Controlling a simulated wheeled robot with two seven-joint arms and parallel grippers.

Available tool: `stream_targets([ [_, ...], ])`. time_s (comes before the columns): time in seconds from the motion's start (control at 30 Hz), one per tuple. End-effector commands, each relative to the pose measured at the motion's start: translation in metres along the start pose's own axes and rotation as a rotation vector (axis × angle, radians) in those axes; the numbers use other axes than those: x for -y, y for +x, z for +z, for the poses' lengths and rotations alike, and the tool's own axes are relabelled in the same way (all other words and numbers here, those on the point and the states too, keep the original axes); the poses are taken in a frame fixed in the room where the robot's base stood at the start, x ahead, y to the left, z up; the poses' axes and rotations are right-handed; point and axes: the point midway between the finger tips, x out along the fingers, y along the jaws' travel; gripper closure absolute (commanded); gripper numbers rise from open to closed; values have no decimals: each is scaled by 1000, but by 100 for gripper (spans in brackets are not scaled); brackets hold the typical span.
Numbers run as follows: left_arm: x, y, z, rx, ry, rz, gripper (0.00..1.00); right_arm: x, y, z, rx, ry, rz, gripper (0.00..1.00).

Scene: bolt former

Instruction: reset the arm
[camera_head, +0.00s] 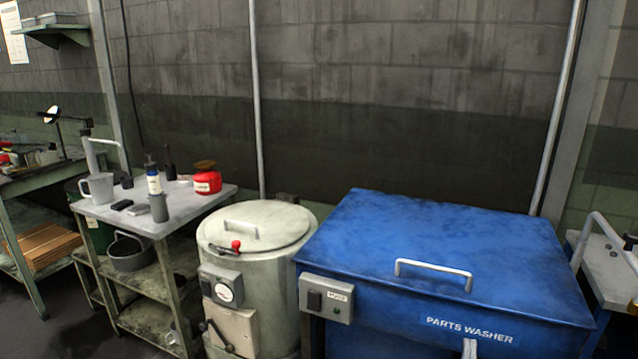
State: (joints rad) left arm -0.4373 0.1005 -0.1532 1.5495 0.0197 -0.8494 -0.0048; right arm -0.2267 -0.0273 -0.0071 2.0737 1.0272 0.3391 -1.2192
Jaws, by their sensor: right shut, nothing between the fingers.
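Only a small pale tip of my right gripper (470,349) shows, at the bottom edge in front of the blue parts washer. It is shut with nothing in it, and the rest of it is cut off by the frame. My left gripper is not in view. The parts washer (430,235) has its lid down, with a white handle (433,274) on top and a grey switch box (326,297) at its left front.
Left of the washer stands a round cream drum (255,235) with a closed lid and a red-knobbed catch. A cart (190,213) farther left holds a mug, bottles and a red can. A workbench (30,180) stands at far left. Another cart (610,270) stands at right.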

Motion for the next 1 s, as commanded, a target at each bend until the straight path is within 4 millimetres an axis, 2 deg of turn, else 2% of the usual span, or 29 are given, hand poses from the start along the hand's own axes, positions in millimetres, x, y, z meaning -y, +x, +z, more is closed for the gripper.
stream_targets([
  [0.17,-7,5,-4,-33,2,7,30,47,-29,68,147,3,-175,100],
  [0.27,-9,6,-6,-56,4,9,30,73,-59,116,264,7,-282,100],
  [0.37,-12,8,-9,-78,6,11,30,94,-97,163,393,10,-376,100],
  [0.5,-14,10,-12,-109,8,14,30,110,-160,224,588,12,-481,100],
  [0.63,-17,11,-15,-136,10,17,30,114,-226,274,776,2,-554,100],
  [0.77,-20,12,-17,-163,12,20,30,106,-297,316,969,-16,-598,100],
  [0.9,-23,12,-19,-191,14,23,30,85,-373,350,1171,-54,-619,100],
  [1.0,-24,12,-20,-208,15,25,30,67,-421,366,1294,-86,-619,100],
])
